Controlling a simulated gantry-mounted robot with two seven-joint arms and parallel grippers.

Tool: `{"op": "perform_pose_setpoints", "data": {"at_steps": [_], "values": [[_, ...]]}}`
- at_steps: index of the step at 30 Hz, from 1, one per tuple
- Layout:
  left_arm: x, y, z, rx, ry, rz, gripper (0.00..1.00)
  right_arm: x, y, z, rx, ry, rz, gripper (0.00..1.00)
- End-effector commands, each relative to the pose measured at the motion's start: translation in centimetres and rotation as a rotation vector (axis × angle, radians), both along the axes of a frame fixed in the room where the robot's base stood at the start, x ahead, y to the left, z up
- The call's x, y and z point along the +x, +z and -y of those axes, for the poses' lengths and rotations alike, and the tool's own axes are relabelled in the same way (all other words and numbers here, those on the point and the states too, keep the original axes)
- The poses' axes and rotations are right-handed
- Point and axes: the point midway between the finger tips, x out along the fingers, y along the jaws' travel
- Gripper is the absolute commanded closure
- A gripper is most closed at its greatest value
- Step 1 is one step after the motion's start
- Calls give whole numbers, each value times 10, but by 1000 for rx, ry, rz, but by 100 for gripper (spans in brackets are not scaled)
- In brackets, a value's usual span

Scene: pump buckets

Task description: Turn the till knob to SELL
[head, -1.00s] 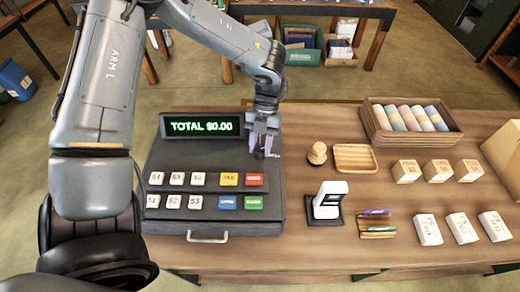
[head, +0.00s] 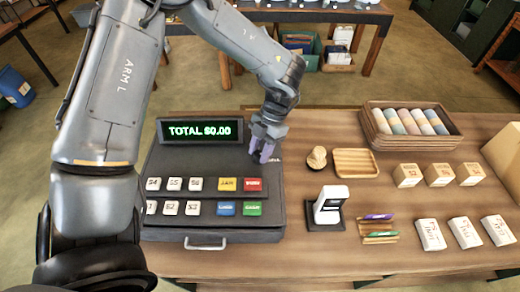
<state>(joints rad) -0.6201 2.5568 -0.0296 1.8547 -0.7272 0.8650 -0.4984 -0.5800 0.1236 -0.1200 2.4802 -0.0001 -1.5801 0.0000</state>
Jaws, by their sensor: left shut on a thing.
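The till (head: 215,208) is a dark box at the left of the wooden counter. Its display (head: 200,131) reads "TOTAL $0.00" in green. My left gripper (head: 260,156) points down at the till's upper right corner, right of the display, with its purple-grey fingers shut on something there. The knob is hidden by the fingers, and I cannot read its setting; only a scrap of pale lettering shows beside them. White, yellow, red, blue and green keys (head: 226,184) lie in front of the gripper. My right gripper is not in view.
A card reader (head: 328,204) stands right of the till. A stamp (head: 317,158), a wooden tray (head: 355,162), a crate of rolls (head: 376,141) and several small boxes (head: 438,174) fill the counter's right side. Bare wood lies between these items.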

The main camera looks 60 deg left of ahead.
Motion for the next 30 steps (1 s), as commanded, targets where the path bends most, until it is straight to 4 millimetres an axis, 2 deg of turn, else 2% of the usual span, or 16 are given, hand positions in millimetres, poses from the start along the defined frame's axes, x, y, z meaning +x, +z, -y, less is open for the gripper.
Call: {"op": "perform_pose_setpoints", "data": {"at_steps": [8,9,13,14,23,30], "values": [[0,-1,-1,1,-1,3,94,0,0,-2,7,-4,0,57],[0,-1,-1,1,-1,3,62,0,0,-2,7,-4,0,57],[0,-1,-1,1,0,2,42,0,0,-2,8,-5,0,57],[0,-1,0,1,0,2,40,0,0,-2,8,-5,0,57],[1,0,0,0,0,1,40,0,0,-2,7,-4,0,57],[9,21,-3,2,0,4,40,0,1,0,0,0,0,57]]}}
